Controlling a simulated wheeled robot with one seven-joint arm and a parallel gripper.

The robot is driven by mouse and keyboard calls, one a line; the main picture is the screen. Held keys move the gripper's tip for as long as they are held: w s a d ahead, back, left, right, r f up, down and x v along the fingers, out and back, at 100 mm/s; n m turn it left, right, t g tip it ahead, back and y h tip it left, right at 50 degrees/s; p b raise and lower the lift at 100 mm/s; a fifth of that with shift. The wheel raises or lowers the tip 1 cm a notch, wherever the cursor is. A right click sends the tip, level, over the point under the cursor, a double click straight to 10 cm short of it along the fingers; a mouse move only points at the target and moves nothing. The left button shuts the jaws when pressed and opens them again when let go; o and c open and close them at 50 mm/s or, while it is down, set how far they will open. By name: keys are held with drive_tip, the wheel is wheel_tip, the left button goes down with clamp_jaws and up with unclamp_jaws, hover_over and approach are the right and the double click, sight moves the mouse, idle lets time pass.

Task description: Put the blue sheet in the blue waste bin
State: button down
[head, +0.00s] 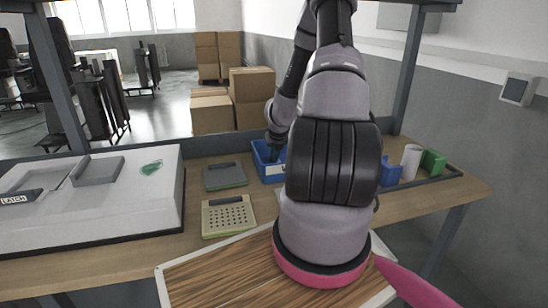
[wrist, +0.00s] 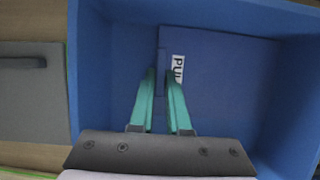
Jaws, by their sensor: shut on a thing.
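The blue bin (head: 261,175) stands on the table behind my arm in the head view, with a pale label on its front. Its blue wall (wrist: 90,60) surrounds my gripper in the wrist view. My gripper (wrist: 159,72) reaches down into the bin, its teal fingers close together. They are shut on the edge of a flat blue sheet (wrist: 225,75), which carries a white label with dark letters. The sheet is inside the bin's outline; I cannot tell whether it touches the floor. In the head view my gripper (head: 274,150) is small and partly hidden at the bin.
A grey box (head: 224,177) and a beige perforated box (head: 228,217) stand left of the bin. A white panel with a latch (head: 120,210) fills the left. A wooden board (head: 215,275) lies in front. A smaller blue bin (head: 390,172), white roll (head: 411,161) and green block (head: 433,162) stand right.

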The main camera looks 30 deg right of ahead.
drive_tip(key=shift+f, duration=0.1)
drive_tip(key=c, duration=0.9)
unclamp_jaws()
